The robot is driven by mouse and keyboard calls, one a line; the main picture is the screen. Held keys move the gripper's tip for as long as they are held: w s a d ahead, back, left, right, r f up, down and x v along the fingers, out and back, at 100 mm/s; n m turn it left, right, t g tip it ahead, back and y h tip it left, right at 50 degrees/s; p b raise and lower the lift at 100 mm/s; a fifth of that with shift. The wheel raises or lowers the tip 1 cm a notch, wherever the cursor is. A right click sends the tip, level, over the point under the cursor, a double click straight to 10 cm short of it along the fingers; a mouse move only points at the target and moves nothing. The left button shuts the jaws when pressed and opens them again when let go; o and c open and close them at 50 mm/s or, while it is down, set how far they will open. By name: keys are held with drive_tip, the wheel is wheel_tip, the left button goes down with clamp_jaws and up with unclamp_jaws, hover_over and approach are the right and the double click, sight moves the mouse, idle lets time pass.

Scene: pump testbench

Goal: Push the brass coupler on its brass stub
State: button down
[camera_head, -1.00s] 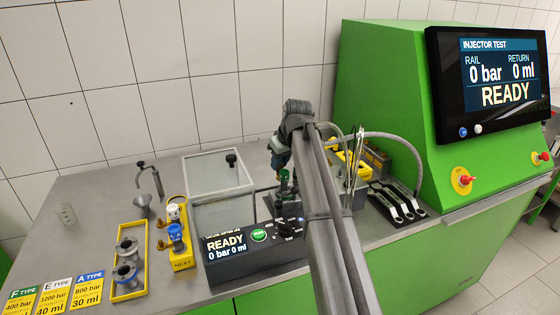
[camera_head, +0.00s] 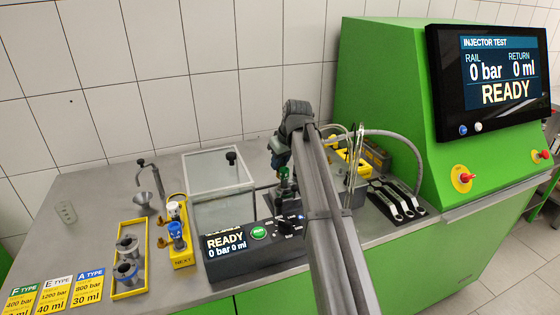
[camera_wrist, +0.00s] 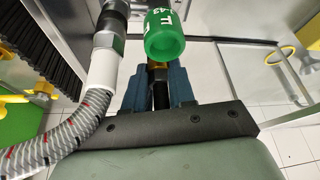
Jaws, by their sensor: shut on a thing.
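In the wrist view my gripper (camera_wrist: 157,80) has two blue fingers close together. They are shut on a small brass-coloured piece (camera_wrist: 157,70), which appears to be the brass coupler. Most of it is hidden by the fingers and by a green cylinder (camera_wrist: 165,35) with white lettering just in front. The brass stub cannot be made out, so I cannot tell whether the coupler touches it. In the head view my gripper (camera_head: 280,157) points down over the bench, just above the green cylinder (camera_head: 284,173).
A braided hose (camera_wrist: 70,130) with a white collar (camera_wrist: 104,68) runs close along the left of my gripper. A control box (camera_head: 255,250) stands in front, a clear-lidded box (camera_head: 215,172) to the left, and several wrenches (camera_head: 398,200) to the right.

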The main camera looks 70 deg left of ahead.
drive_tip(key=shift+f, duration=0.1)
drive_tip(key=c, duration=0.9)
unclamp_jaws()
drive_tip(key=shift+o, duration=0.2)
drive_tip(key=shift+r, duration=3.55)
drive_tip(key=shift+w, duration=0.1)
